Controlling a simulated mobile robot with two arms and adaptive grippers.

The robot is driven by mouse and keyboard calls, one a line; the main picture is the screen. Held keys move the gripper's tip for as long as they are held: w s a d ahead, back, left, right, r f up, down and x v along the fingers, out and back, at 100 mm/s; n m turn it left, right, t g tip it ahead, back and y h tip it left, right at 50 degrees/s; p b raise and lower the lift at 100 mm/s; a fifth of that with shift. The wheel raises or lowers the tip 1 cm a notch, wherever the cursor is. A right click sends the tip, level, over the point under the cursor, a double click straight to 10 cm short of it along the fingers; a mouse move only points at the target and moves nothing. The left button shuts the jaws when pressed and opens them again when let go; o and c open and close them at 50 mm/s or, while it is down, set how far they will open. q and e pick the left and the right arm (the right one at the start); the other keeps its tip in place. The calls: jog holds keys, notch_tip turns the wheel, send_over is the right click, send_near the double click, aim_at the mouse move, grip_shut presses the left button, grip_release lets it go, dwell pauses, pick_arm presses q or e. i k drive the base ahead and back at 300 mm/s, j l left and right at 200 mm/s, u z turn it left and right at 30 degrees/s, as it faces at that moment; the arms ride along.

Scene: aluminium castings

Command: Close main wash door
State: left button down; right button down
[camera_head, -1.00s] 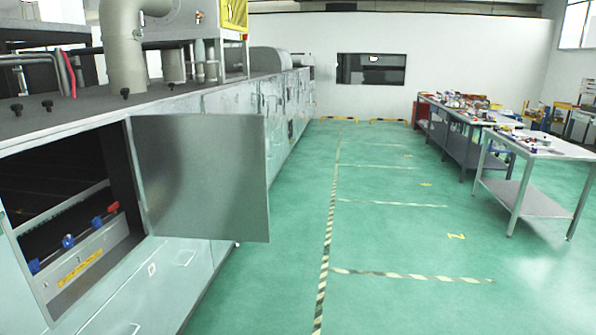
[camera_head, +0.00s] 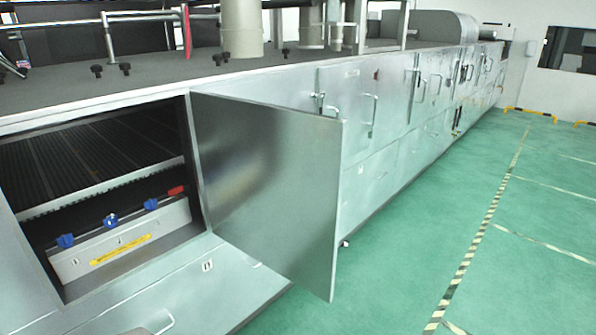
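The main wash door (camera_head: 265,185) is a flat grey metal panel. It stands open, swung out from the right side of a dark opening in the long washing machine (camera_head: 390,150). Inside the opening (camera_head: 100,165) are a ribbed conveyor-like surface, a pale rail with blue knobs and a red one, and a yellow label. The door's outer face and any handle on it are hidden. Neither of my grippers is in view.
Pipes and black knobs stand on the machine's top (camera_head: 190,70). More closed doors with handles line its side to the right. Green floor (camera_head: 440,230) with striped tape (camera_head: 480,240) is clear on the right.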

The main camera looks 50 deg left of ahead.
aim_at(273, 175)
jog(key=i+u, duration=0.15)
jog(key=i, duration=0.45)
jog(key=i+l+u, duration=0.15)
jog(key=i, duration=0.45)
jog(key=i+u, duration=0.2)
jog(key=u, duration=0.25)
jog(key=i+u, duration=0.15)
jog(key=u, duration=0.3)
jog(key=i+l+u, duration=0.15)
jog(key=u, duration=0.35)
jog(key=i+l+u, duration=0.15)
jog(key=u, duration=0.3)
